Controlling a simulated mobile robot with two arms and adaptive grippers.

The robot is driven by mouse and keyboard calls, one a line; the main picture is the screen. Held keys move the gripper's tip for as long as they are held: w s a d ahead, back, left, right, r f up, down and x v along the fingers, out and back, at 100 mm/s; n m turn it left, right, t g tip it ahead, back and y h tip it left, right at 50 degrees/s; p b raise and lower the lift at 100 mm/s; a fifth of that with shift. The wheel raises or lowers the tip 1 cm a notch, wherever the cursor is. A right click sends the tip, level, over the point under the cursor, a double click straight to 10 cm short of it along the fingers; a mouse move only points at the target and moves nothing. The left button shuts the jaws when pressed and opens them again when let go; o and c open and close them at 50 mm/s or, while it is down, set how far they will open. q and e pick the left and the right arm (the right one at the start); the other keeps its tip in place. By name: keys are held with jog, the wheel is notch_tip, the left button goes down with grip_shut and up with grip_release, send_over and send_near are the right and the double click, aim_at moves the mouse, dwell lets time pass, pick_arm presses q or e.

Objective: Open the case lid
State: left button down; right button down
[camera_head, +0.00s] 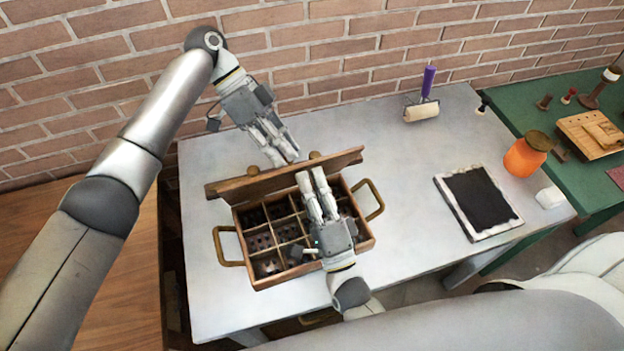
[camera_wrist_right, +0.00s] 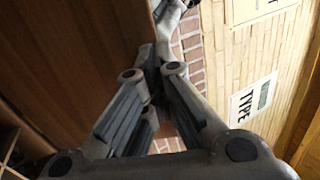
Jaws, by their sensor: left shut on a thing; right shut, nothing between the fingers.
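The wooden case (camera_head: 262,282) stands on the grey table, its divided compartments holding small dark pieces. Its lid (camera_head: 232,186) is raised along the far side, standing steeply with its edge up. In the right wrist view the lid (camera_wrist_right: 70,60) fills the left as a brown panel. My left gripper (camera_head: 285,158) comes from behind and is shut on the lid near the middle of its upper edge; its fingertips are partly hidden. My right gripper (camera_head: 311,178) is shut and empty, above the compartments with its tips close to the lid's inner face.
Brass handles (camera_head: 226,246) stick out at the case's sides. To the right lie an ink slab (camera_head: 478,200), a purple-handled roller (camera_head: 422,108) and an orange jar (camera_head: 524,158). A green table (camera_head: 520,92) adjoins at right. A brick wall rises behind. The table between case and slab is clear.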

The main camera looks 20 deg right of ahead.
pick_arm(q)
jog(key=shift+a+f, duration=0.35)
jog(key=shift+f, duration=0.45)
pick_arm(e)
jog(key=shift+w+r, duration=0.25)
jog(key=shift+w, duration=0.3)
pick_arm(q)
jog(key=c, duration=1.6)
grip_release()
jog(key=shift+w, duration=0.1)
pick_arm(e)
jog(key=shift+w, duration=0.1)
pick_arm(q)
jog(key=o, duration=0.3)
jog(key=shift+w+d+f, duration=0.1)
jog(key=shift+w+d, duration=0.05)
jog(key=shift+w, duration=0.05)
pick_arm(e)
jog(key=shift+w+f, duration=0.15)
jog(key=shift+w, duration=0.15)
